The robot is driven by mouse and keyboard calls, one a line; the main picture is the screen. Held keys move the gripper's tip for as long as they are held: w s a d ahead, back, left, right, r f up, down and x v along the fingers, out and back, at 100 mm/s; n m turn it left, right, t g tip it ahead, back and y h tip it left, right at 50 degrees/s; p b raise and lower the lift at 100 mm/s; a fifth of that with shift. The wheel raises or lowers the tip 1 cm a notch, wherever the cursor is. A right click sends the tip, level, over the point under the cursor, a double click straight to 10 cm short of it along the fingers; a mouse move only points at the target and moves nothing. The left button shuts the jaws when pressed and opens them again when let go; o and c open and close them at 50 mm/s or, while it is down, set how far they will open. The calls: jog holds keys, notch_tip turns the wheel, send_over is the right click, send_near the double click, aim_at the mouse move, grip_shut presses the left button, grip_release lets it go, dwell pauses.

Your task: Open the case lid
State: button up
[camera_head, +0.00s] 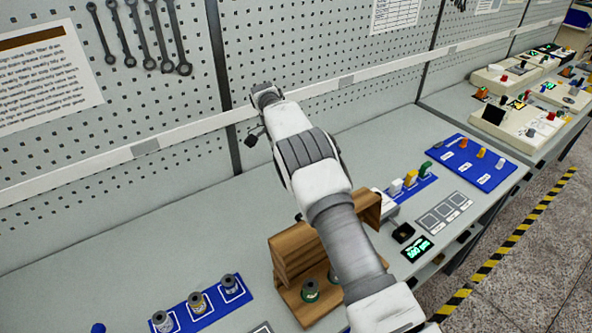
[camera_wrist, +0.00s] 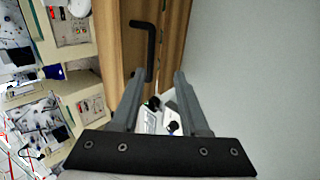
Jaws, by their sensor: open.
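A brown wooden case (camera_head: 288,258) stands on the bench, partly hidden behind my arm in the head view. A green-topped spool (camera_head: 310,291) sits at its front. In the wrist view a wooden panel (camera_wrist: 176,32) carries a black bar handle (camera_wrist: 147,48). I cannot tell how far the lid is raised. My gripper (camera_wrist: 158,75) is open and empty. The handle lies ahead of its fingertips, slightly left of the middle between them, and appears apart from them. In the head view the jaws are not clear behind my arm.
A blue tray with several spools (camera_head: 197,302) lies left of the case. Right of it are a green display (camera_head: 417,248), a grey slotted plate (camera_head: 446,212) and a blue board (camera_head: 470,165). A pegboard wall (camera_head: 290,45) bounds the back.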

jog(key=shift+w+a+r+p, duration=0.25)
jog(key=shift+r+p, duration=0.35)
jog(key=shift+p, duration=0.3)
